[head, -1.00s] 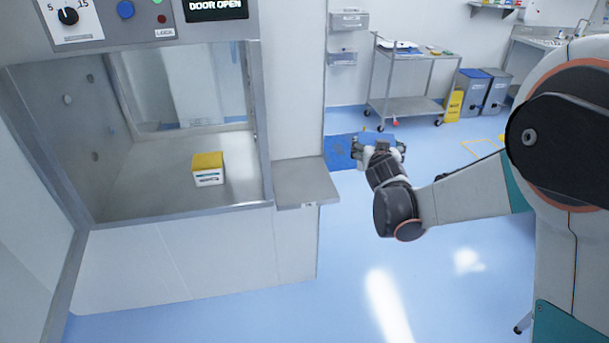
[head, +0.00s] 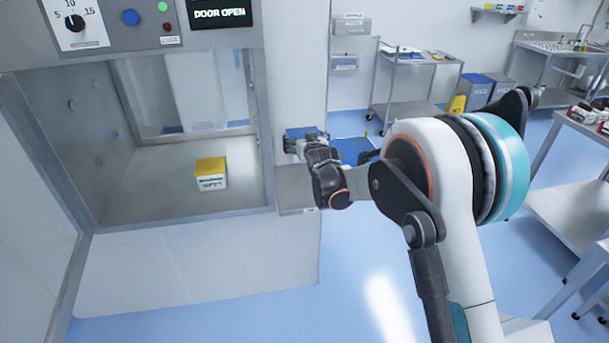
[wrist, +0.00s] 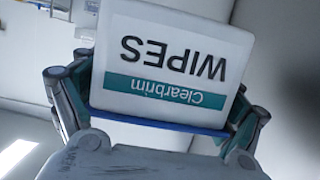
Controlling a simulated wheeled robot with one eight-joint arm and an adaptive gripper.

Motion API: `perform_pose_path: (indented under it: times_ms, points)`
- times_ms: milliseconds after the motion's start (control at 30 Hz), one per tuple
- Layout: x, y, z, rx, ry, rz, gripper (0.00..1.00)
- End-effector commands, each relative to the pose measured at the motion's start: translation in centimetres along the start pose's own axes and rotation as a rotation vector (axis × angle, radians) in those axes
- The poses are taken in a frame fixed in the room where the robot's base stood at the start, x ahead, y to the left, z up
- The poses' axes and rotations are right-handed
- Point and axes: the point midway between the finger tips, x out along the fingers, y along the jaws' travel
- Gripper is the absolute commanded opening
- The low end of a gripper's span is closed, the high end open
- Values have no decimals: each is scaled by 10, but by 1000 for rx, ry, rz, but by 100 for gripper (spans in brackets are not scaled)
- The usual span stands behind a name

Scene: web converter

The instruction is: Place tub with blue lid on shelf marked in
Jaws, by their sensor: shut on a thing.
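My gripper (head: 304,146) is shut on the tub with the blue lid. In the head view the blue lid (head: 299,132) shows at the gripper's far side, and my gripper hides most of the tub. In the wrist view the white tub (wrist: 170,60) fills the space between the fingers; its label reads "Clearbrim WIPES", upside down in that picture, with a blue lid edge (wrist: 165,122) below. A small grey shelf (head: 294,188) juts out right of the chamber opening. My gripper is near and above its back right part. The mark on its front edge is too small to read.
An open chamber (head: 130,200) at left holds a tub with a yellow lid (head: 211,172); its panel reads "DOOR OPEN". A wall stands directly behind the small shelf. A trolley (head: 415,105) and bins stand at the back, tables (head: 575,195) at right.

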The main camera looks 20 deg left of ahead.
Motion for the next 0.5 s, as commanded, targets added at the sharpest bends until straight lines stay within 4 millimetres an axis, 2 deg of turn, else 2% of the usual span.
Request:
perform_pose_path:
  times_ms: [33,200,333,500]
  points:
    - [5,0,16,0,0,0,62]
    - [16,0,52,0,0,1,62]
    - [21,0,69,0,0,1,62]
    - [24,1,78,0,0,1,62]
